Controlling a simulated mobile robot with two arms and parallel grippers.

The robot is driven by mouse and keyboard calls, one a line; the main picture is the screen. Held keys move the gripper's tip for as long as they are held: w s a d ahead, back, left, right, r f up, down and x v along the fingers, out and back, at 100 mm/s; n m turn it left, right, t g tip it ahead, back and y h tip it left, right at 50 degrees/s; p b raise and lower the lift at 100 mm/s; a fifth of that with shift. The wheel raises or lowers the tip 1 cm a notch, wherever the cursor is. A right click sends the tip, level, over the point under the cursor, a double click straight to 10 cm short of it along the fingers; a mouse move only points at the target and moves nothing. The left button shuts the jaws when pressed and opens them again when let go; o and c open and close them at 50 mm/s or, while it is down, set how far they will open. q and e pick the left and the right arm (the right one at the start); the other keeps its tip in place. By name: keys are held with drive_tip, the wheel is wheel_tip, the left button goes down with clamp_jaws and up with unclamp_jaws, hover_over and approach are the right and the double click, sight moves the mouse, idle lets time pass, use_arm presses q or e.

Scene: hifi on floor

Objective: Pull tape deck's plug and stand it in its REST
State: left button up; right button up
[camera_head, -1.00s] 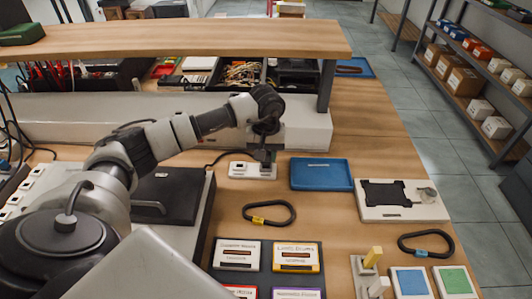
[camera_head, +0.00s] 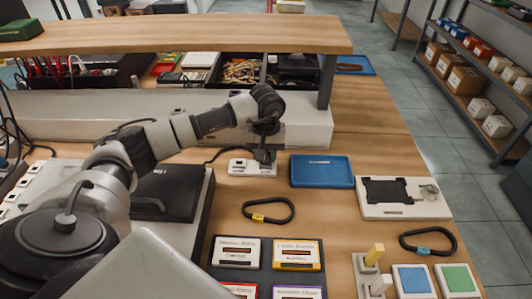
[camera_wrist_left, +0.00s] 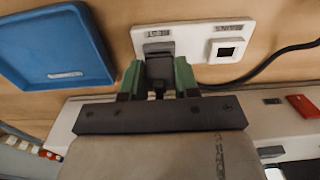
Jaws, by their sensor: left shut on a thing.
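A small white socket board (camera_head: 238,168) lies on the bench left of the blue tray. It also shows in the wrist view (camera_wrist_left: 207,70), with a raised square opening (camera_wrist_left: 227,49) on the right and a grey fitting (camera_wrist_left: 158,47) on the left. My left gripper (camera_head: 264,157) points down at the board's right end in the head view. In the wrist view its green fingertips (camera_wrist_left: 158,78) are shut on a dark plug (camera_wrist_left: 159,70) at the grey fitting. I cannot tell whether the plug is seated or just above. My right gripper is not in view.
A blue tray (camera_head: 322,171) lies right of the board. A black cable (camera_wrist_left: 270,65) runs to the board's side. A wooden shelf (camera_head: 180,36) overhangs behind. A carabiner-shaped loop (camera_head: 268,211) and labelled cassettes (camera_head: 297,254) lie in front.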

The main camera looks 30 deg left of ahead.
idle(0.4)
use_arm(q)
drive_tip(key=o, duration=1)
drive_tip(key=shift+c, duration=0.2)
wheel_tip(320, 180, up, 16)
drive_tip(key=p, duration=0.2)
drive_tip(key=shift+f, duration=0.15)
